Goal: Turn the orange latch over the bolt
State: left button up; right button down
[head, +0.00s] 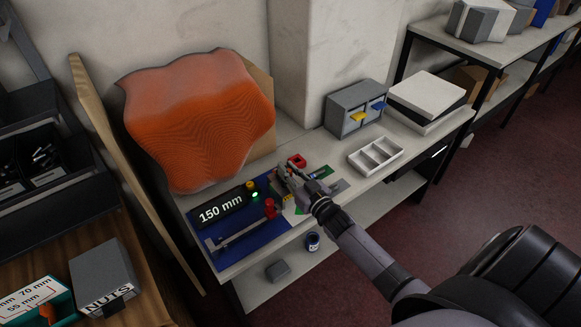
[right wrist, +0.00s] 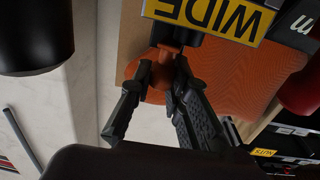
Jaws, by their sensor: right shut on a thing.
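My right gripper (head: 284,174) reaches in from the lower right over the far end of the blue mat (head: 249,238) on the table. In the right wrist view, its two dark fingers (right wrist: 158,88) are closed around a small orange piece with a flared top, which looks like the orange latch (right wrist: 163,63). In the head view the gripper hides the latch. I cannot make out the bolt in either view. My left gripper is in neither view.
A wavy orange panel (head: 200,120) stands behind the mat. A "150 mm" display (head: 221,207), a red knob (head: 270,208) and a red block (head: 297,160) are close by. A yellow "WIDE" sign (right wrist: 208,18) is near the fingertips. A white tray (head: 376,155) sits right.

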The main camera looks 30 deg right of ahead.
jog(key=h, duration=0.1)
jog(key=m+h, duration=0.1)
jog(key=shift+a+r+m+h, duration=0.2)
jog(key=shift+a+m+h, duration=0.1)
jog(key=shift+a, duration=0.1)
jog(key=shift+s+a+m+h, duration=0.1)
jog(key=shift+a+m+h, duration=0.15)
jog(key=shift+m+h, duration=0.45)
jog(key=shift+f, duration=0.1)
jog(key=c, duration=1.5)
grip_release()
jog(key=shift+f, duration=0.1)
jog(key=shift+s+a+f, duration=0.1)
jog(key=shift+s, duration=0.4)
jog(key=s, duration=0.3)
jog(key=s+a, duration=0.1)
jog(key=s, duration=0.3)
jog(key=s+a, duration=0.1)
jog(key=s, duration=0.3)
jog(key=shift+a, duration=0.1)
